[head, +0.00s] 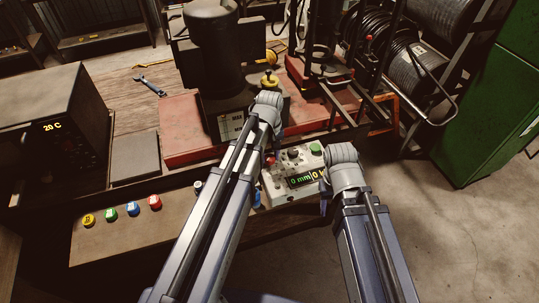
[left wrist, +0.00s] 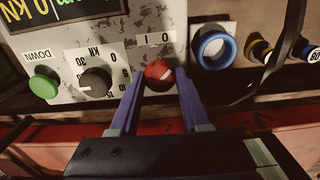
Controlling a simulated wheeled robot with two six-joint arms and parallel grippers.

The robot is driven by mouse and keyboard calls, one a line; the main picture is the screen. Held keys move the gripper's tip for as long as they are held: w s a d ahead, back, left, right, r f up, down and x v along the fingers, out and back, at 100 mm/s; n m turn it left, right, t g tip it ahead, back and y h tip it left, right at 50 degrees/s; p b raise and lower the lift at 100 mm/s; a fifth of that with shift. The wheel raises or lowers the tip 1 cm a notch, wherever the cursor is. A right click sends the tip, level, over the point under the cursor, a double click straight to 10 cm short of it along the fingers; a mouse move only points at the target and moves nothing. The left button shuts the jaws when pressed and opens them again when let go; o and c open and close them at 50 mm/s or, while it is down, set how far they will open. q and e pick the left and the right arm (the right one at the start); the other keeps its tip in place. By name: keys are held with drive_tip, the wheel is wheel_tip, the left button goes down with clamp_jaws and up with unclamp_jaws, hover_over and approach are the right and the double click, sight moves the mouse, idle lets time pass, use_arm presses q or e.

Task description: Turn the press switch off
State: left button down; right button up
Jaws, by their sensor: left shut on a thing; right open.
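The press switch is a red rotary knob (left wrist: 158,73) on the worn pale control box (head: 298,187), with a small 0 and 1 label beside it. A pale mark crosses the knob, but I cannot tell for sure which label it points to. My left gripper (left wrist: 157,92) is shut on the knob, one purple finger on each side. In the head view my left gripper (head: 271,150) reaches the box's left side and partly hides the knob. My right gripper (head: 324,200) is open and empty by the box's right edge, its fingers largely hidden.
The box also carries a green DOWN button (left wrist: 44,82), a black kN dial (left wrist: 96,80) and a lit display (head: 305,179). Several coloured caps (head: 133,209) line the bench front. The red press base (head: 190,130) stands behind.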

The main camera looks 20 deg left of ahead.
sight(270, 157)
idle(0.4)
use_arm(q)
drive_tip(key=shift+c, duration=1.8)
unclamp_jaws()
wheel_tip(270, 157, up, 8)
drive_tip(key=p, duration=0.8)
drive_tip(key=shift+f, duration=0.15)
